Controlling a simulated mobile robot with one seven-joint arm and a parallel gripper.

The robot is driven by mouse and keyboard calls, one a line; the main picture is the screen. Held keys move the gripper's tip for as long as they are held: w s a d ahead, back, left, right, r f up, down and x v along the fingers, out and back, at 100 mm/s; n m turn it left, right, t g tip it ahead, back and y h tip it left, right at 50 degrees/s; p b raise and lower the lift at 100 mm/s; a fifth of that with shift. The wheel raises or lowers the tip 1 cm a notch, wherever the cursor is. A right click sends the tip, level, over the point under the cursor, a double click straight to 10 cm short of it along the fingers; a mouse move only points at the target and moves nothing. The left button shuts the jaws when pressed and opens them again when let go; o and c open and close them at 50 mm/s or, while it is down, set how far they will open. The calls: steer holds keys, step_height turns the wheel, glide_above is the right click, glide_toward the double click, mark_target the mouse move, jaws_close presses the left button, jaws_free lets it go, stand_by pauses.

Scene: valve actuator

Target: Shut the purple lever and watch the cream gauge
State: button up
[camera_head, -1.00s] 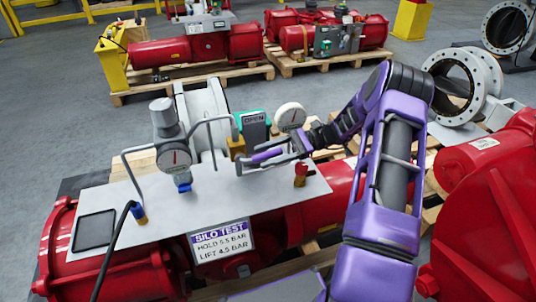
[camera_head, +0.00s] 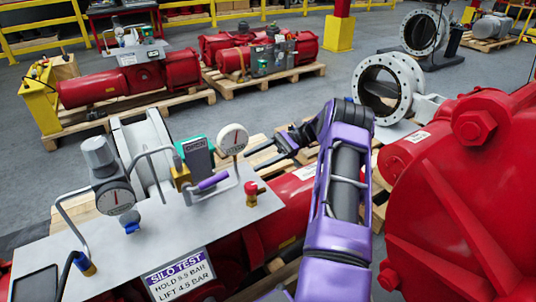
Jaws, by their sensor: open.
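The purple lever (camera_head: 213,181) sticks out to the right from a brass valve body (camera_head: 180,174) on the grey panel. The cream gauge (camera_head: 232,139) stands on a thin pipe just above and right of the lever. Its face is toward me with a dark needle pointing roughly upward; the scale is too small to read. My gripper (camera_head: 254,159) is open and empty, to the right of the cream gauge and apart from the lever. Its fingers point left toward the gauge stem.
A grey regulator with a second gauge (camera_head: 117,198) and bent pipes stand left of the lever. A green OPEN box (camera_head: 196,155) sits behind it. A red knob (camera_head: 251,189) is to the right. A SILO TEST sign (camera_head: 180,275) hangs in front. Large red machinery (camera_head: 460,190) fills the right.

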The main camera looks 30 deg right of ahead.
mark_target(216, 176)
steer(key=shift+d+r, duration=0.15)
steer(key=shift+d, duration=0.8)
steer(key=shift+d+r, duration=0.1)
steer(key=shift+d, duration=0.85)
